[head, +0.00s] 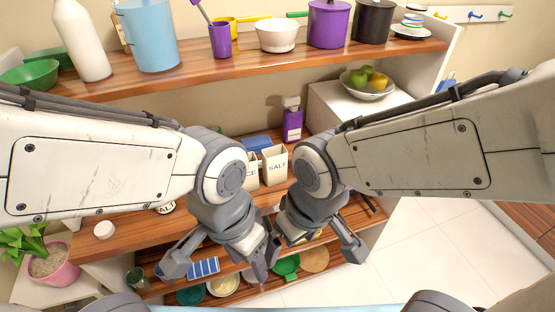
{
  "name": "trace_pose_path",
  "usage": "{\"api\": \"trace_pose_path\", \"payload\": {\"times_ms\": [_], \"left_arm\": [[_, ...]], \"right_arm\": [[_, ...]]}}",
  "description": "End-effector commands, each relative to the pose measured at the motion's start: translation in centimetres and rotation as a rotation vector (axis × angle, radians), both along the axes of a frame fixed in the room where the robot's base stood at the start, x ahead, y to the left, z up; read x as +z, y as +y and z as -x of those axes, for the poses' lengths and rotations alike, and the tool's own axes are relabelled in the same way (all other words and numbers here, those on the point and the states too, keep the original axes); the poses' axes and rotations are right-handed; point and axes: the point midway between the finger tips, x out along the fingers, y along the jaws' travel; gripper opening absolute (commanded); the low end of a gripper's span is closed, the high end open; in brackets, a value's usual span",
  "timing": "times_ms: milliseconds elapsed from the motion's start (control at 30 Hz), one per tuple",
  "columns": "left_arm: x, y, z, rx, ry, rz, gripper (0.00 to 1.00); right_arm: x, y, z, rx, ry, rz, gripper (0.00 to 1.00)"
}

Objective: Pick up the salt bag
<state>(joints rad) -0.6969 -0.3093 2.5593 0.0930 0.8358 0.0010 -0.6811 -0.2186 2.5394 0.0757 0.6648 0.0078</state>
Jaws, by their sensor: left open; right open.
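A white container marked SALT (275,167) stands on the middle wooden shelf, in the gap between my arms. Another white item with partly visible SALT lettering (165,208) is further left on a shelf, mostly hidden under my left arm; I cannot tell its full shape. My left gripper (218,264) is open and empty, pointing down in front of the shelves. My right gripper (313,248) is open and empty, just right of it. Both grippers are lower in the picture than the container and apart from it.
A second white container (252,172) stands left of the salt container, and a purple bottle (292,121) behind it. Lower shelves hold a blue-and-white item (203,268) and several dishes. White floor (430,250) is clear at right.

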Motion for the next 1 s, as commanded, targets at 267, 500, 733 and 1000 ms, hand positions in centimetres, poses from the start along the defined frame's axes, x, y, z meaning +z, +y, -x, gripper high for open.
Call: {"api": "trace_pose_path", "payload": {"times_ms": [267, 500, 733, 1000], "left_arm": [[-4.4, 0.0, 0.0, -0.001, 0.001, -0.001, 0.56], [-7.2, 0.0, 0.0, -0.001, 0.000, 0.000, 0.56], [-8.5, 0.0, 0.0, -0.001, 0.000, 0.000, 0.56], [-7.9, 0.0, 0.0, -0.002, 0.000, 0.000, 0.56]], "right_arm": [[-8.2, 1.7, -14.0, -0.138, -0.360, -0.163, 1.00], [-12.5, 0.8, -23.5, -0.212, -0.690, -0.323, 1.00], [-13.7, -0.4, -27.1, -0.244, -0.881, -0.423, 1.00], [-14.4, 0.5, -29.9, -0.247, -0.925, -0.449, 1.00]]}}
